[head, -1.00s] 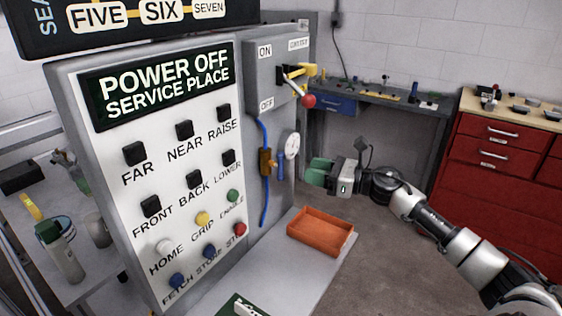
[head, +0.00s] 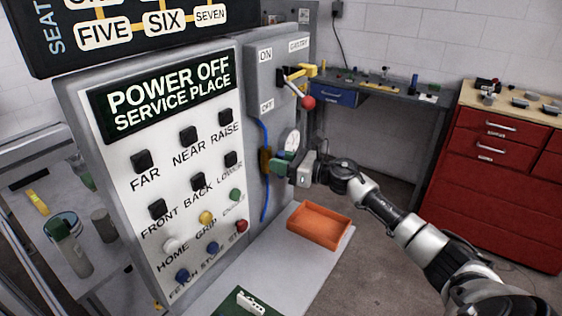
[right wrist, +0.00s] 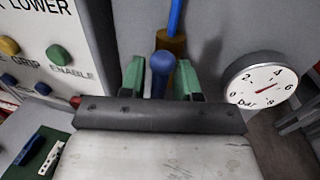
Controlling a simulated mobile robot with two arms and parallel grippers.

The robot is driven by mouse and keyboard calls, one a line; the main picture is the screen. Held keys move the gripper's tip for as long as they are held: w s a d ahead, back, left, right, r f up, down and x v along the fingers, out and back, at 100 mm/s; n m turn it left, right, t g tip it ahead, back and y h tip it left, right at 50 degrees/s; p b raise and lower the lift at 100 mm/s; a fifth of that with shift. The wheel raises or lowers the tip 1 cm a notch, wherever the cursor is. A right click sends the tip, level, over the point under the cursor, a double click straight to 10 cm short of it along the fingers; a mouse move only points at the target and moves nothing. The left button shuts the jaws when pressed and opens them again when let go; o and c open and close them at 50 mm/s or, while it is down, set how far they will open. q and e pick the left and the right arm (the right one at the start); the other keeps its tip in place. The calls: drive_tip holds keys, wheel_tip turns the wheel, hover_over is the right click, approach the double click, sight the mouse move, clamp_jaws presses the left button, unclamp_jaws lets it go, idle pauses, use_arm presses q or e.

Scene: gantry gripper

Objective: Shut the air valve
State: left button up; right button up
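The air valve is a brass body (head: 265,158) on the right side of the grey control cabinet, in line with a blue hose (head: 264,205). In the right wrist view the brass body (right wrist: 173,45) shows with its blue handle (right wrist: 162,72) in front. My right gripper (head: 279,163) is at the valve and hides the handle in the head view. Its green fingers stand open on either side of the handle in the right wrist view (right wrist: 160,80). The right finger is very close to the handle; I cannot tell whether they touch. My left gripper is not in view.
A round pressure gauge (head: 292,140) hangs just right of the valve. A lever with a red knob (head: 308,102) sticks out above. An orange tray (head: 318,228) stands on the shelf below. Panel buttons are to the left; open floor lies to the right.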

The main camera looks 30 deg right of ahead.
clamp_jaws()
